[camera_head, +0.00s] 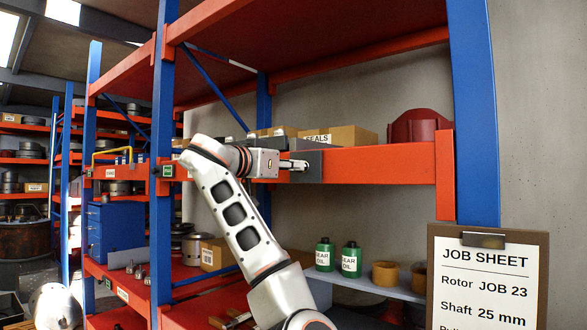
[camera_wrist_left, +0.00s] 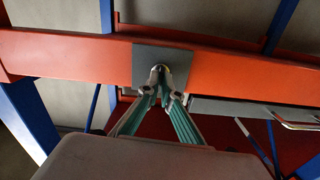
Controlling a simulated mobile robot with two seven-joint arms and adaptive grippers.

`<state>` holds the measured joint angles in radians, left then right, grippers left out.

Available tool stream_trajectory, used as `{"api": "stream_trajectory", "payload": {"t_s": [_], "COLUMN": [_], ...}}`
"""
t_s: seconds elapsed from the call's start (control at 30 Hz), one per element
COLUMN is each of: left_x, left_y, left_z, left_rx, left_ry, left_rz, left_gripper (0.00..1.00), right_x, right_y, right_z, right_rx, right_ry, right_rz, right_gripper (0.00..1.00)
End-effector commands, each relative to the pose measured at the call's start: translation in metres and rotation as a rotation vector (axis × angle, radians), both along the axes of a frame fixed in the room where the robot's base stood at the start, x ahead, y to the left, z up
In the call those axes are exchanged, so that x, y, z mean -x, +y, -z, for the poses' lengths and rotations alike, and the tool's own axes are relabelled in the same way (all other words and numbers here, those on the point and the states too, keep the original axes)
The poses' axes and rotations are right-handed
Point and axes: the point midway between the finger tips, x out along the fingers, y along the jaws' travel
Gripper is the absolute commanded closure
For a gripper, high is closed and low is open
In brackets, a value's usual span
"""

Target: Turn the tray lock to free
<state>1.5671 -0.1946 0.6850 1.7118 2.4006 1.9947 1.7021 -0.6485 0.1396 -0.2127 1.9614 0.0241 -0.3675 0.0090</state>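A dark grey plate, which I take to be the tray lock, sits on the face of the orange shelf beam; it shows in the head view (camera_head: 314,160) and in the left wrist view (camera_wrist_left: 146,62). A small round knob (camera_wrist_left: 160,69) stands out at its middle. My left gripper (camera_head: 300,165) reaches the plate from the left in the head view. In the left wrist view its fingertips (camera_wrist_left: 160,80) converge on the knob and appear closed around it. They partly hide the knob, so I cannot read its turn position. My right gripper is in neither view.
The orange beam (camera_head: 385,165) runs between blue uprights (camera_head: 475,110). A grey tray front (camera_wrist_left: 235,110) with a metal handle (camera_wrist_left: 298,122) is right of the plate in the wrist view. Boxes (camera_head: 345,136) and a dark red part (camera_head: 418,127) stand above the beam. A job sheet (camera_head: 487,285) is front right.

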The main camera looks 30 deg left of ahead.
Motion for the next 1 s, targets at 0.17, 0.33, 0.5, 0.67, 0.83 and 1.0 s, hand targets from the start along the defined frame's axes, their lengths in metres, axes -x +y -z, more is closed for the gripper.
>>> {"api": "stream_trajectory", "payload": {"t_s": [0.17, 0.33, 0.5, 0.67, 0.83, 1.0], "left_x": [-0.001, -0.001, -0.001, -0.001, -0.001, -0.001], "left_y": [-0.001, -0.001, -0.002, -0.002, -0.002, -0.003], "left_z": [0.003, 0.003, 0.003, 0.004, 0.004, 0.004], "left_rx": [-0.122, -0.277, -0.44, -0.59, -0.752, -0.913], "left_ry": [-0.009, -0.021, -0.034, -0.045, -0.058, -0.071], "left_rz": [0.002, 0.001, 0.002, 0.001, 0.002, 0.002], "left_gripper": [1.0, 1.0, 1.0, 1.0, 1.0, 1.0], "right_x": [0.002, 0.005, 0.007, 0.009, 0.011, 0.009], "right_y": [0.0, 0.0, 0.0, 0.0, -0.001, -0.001], "right_z": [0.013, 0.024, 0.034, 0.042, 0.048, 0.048], "right_rx": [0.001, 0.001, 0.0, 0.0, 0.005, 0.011], "right_ry": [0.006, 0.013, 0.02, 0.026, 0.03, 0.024], "right_rz": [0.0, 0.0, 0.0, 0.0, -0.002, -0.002], "right_gripper": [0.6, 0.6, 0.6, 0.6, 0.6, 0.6]}}
